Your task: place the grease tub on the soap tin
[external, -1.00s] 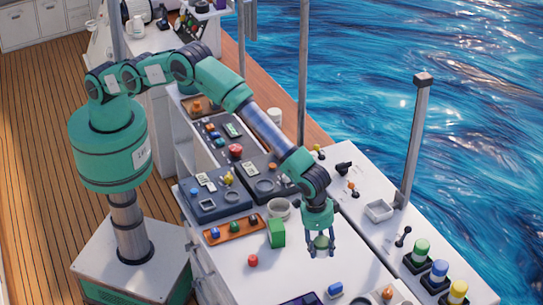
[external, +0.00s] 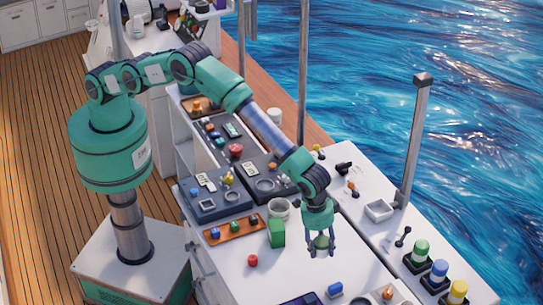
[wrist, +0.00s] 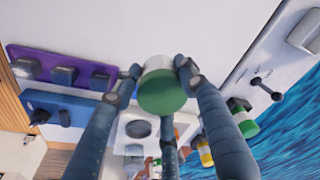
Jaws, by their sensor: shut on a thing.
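A small round tub, green at one end and white on its side, is the likely grease tub (wrist: 163,92). My gripper (external: 320,250) is shut on it, with its fingers around the tub in the wrist view. In the external view the held tub (external: 321,242) is small and partly covered by the fingers, above the white counter. I cannot tell for sure which object is the soap tin. A green upright block (external: 276,234) stands just left of my gripper, and a white rectangular open dish (external: 379,210) lies to its right, apart from it.
An orange tray (external: 235,231) with small parts and a white round bowl (external: 279,208) are left of the gripper. A red knob (external: 252,260) stands in front. Coloured buttons (external: 438,270) line the right edge. A purple panel (wrist: 65,70) shows in the wrist view.

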